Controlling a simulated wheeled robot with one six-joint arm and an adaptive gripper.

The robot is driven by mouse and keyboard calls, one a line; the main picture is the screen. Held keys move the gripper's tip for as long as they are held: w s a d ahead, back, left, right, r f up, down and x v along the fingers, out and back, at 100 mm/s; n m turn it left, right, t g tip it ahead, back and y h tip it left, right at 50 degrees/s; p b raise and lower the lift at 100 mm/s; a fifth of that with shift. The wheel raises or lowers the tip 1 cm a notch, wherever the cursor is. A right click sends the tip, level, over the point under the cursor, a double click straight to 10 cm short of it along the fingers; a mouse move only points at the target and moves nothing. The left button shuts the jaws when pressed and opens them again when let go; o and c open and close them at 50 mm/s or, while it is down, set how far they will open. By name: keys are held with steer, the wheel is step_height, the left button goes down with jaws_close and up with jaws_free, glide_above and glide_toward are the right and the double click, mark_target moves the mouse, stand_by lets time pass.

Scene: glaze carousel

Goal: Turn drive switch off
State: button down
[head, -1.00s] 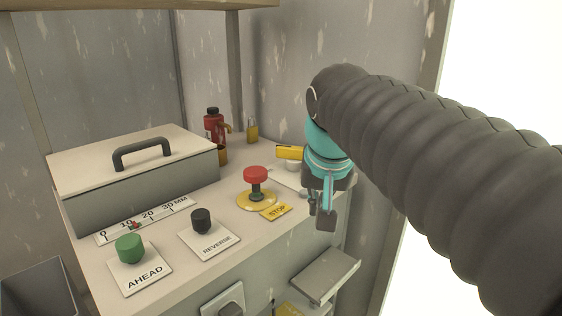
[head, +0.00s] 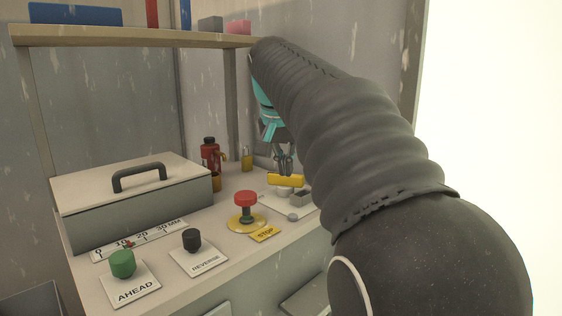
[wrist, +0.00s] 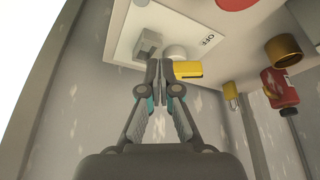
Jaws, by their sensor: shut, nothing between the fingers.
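The drive switch is a yellow bar handle (head: 286,180) on a round white hub (head: 284,191), at the back right of the counter. Its white plate (wrist: 123,42) reads OFF in the wrist view. The yellow handle (wrist: 188,70) there lies just right of my fingertips, and a grey block (wrist: 146,45) lies to their left. My gripper (head: 284,161) is shut and empty, its tips just above and behind the handle in the head view. It also shows in the wrist view (wrist: 159,68). I cannot tell whether the fingers touch the handle.
A red stop button (head: 245,200) stands left of the switch. A green AHEAD knob (head: 122,264) and black REVERSE knob (head: 192,240) are in front. A red bottle (head: 209,154) and brass padlock (head: 247,160) stand behind. A shelf (head: 140,38) hangs above.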

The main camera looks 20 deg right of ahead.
mark_target(291, 179)
steer(key=b+x, duration=0.1)
steer(key=x, duration=0.5)
steer(key=shift+w+f, duration=0.1)
steer(key=shift+f, duration=0.25)
steer(key=shift+w+d+r+p, duration=0.2)
steer(key=shift+w+d+p, duration=0.15)
steer(key=shift+w+d, duration=0.95)
steer(key=shift+w, duration=0.2)
